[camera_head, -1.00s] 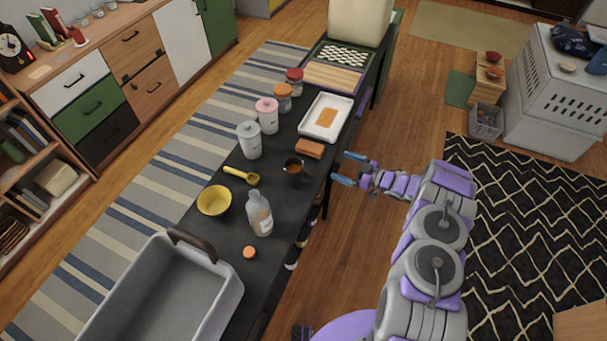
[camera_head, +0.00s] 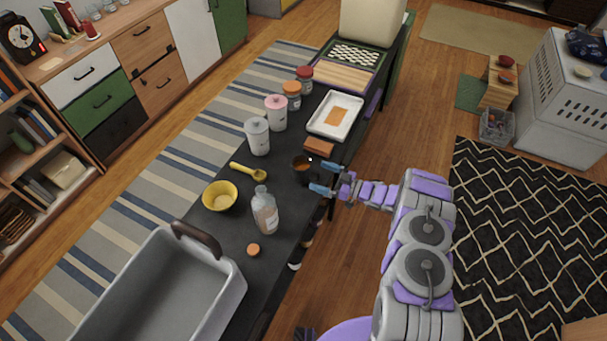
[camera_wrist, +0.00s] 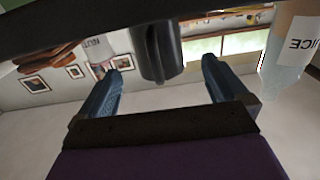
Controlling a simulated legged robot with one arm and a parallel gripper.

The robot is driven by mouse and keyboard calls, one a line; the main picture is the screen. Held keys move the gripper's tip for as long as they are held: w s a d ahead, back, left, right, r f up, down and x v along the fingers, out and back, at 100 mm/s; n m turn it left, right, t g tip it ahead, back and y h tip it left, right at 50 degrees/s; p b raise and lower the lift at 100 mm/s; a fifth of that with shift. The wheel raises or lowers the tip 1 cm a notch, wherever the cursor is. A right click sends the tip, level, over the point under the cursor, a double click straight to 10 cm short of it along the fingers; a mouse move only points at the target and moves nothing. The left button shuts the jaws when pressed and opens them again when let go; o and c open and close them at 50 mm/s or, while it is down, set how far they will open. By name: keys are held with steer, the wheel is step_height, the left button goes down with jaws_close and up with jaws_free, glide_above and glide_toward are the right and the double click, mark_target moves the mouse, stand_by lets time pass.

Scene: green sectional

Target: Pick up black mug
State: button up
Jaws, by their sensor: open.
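The black mug (camera_head: 300,170) stands near the right edge of the dark counter, with something brown inside. My gripper (camera_head: 315,174) is open at its right side, with one blue finger toward the far side and one toward the near side. The fingers appear apart from the handle. The picture does not show clearly how deep the handle sits between them.
A reddish-brown block (camera_head: 319,147) lies just behind the mug. A clear bottle (camera_head: 265,212), yellow bowl (camera_head: 220,197) and yellow scoop (camera_head: 249,171) stand to its left. White (camera_head: 257,137) and pink (camera_head: 276,112) canisters stand behind. A grey basin (camera_head: 228,290) is at the near end.

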mark_target(310, 172)
steer(key=x, duration=0.1)
steer(key=b+x, duration=0.1)
steer(key=x, duration=0.3)
steer(key=shift+w+a+f+b, duration=0.1)
steer(key=shift+w+f+b, duration=0.1)
steer(key=shift+f+b, duration=0.2)
steer(key=shift+w+a+r, duration=0.15)
steer(key=shift+a, duration=0.35)
steer(key=shift+c, duration=0.5)
steer(key=shift+d, duration=0.1)
steer(key=c, duration=1.3)
